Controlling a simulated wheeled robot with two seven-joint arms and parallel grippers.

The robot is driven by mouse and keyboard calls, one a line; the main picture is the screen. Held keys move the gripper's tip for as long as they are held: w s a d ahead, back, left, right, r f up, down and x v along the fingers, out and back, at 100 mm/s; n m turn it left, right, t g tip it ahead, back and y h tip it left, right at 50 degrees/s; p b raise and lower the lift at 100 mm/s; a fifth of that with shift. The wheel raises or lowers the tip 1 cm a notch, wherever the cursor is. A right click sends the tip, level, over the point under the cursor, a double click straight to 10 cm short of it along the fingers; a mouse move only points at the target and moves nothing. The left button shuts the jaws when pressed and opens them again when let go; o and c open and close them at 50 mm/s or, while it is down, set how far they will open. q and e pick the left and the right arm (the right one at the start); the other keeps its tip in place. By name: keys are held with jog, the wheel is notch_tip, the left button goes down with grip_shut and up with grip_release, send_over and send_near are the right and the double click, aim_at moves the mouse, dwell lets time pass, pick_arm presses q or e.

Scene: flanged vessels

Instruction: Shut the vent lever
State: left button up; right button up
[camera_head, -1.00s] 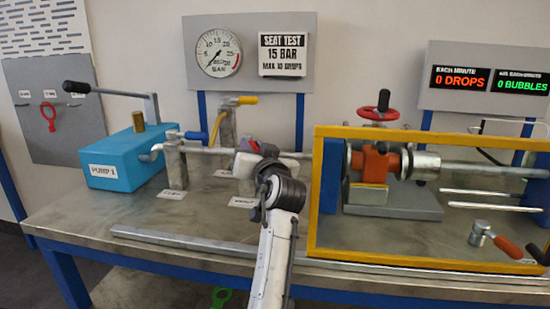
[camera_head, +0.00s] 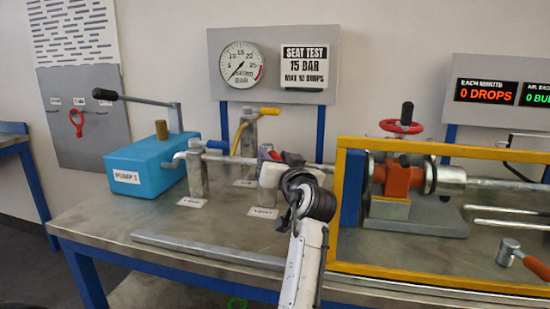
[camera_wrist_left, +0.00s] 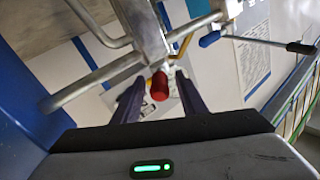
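The vent lever has a red end (camera_wrist_left: 160,86), seen in the left wrist view between my two fingers. A small red piece of it (camera_head: 276,155) also shows in the head view, above the plate marked VENT (camera_head: 262,213). My left gripper (camera_wrist_left: 160,82) is open, with a dark finger on each side of the red end and a narrow gap visible beside it. In the head view my left gripper (camera_head: 270,172) is at the vent post and hides most of the post and lever. My right gripper is in neither view.
A blue pump box (camera_head: 150,165) with a long handle stands at left. A yellow lever (camera_head: 269,111) and a blue-handled lever (camera_head: 217,145) are close by. A yellow frame (camera_head: 336,215) stands just right of my arm. The gauge (camera_head: 241,64) reads low.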

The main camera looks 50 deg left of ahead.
pick_arm(q)
jog(key=v, duration=0.7)
jog(key=shift+d+b, duration=0.25)
jog(key=shift+b, duration=0.1)
